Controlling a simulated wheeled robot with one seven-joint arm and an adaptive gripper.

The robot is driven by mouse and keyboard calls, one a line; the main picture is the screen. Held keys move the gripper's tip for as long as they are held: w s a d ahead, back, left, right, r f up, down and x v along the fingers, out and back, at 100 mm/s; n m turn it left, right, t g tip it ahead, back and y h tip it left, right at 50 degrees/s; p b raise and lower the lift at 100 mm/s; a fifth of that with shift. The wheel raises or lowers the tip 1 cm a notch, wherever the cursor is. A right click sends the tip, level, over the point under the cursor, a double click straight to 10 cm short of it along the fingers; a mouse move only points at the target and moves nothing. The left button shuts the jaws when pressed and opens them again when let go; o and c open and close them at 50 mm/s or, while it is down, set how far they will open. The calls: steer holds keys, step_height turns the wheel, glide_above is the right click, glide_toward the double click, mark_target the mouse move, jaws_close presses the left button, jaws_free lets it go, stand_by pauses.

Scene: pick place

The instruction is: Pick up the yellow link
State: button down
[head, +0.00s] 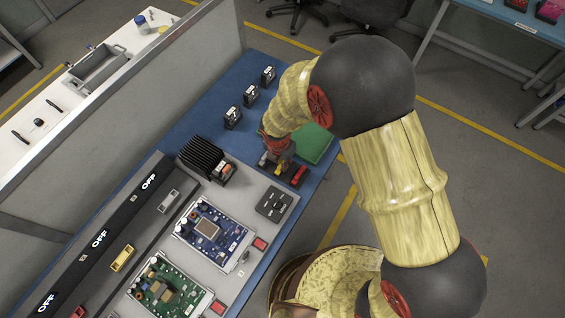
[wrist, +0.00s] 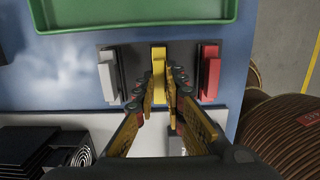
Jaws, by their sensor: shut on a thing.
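The yellow link (wrist: 158,66) stands in the middle of a dark holder (wrist: 131,62), between a grey link (wrist: 107,80) and a red link (wrist: 210,74). My gripper (wrist: 160,84) is shut on the yellow link, with one finger on each side of it. Its lower part is hidden by the fingers. In the head view, my gripper (head: 276,158) is down at the holder, and the red link (head: 300,173) shows beside it. I cannot tell whether the yellow link is lifted from the holder.
A green tray (head: 314,144) lies just beyond the holder on the blue table (head: 205,118). A black finned heatsink (head: 202,157) stands left of my gripper. Circuit boards (head: 213,232) lie nearer on the grey panel. Several small black blocks (head: 250,95) stand at the back.

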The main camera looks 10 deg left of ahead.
steer(key=shift+r, duration=0.6)
step_height(320, 180, up, 3)
steer(key=shift+f+p, duration=0.2)
steer(key=shift+p, duration=0.5)
steer(key=s+d+r+p, duration=0.3)
steer(key=s+d+r, duration=0.2)
steer(key=s+r, duration=0.5)
steer(key=s, duration=0.3)
steer(key=shift+p, duration=0.4)
steer(key=shift+r+p, duration=0.7)
steer(key=shift+p, duration=0.1)
steer(key=shift+r+p, duration=0.7)
steer(key=shift+p, duration=0.05)
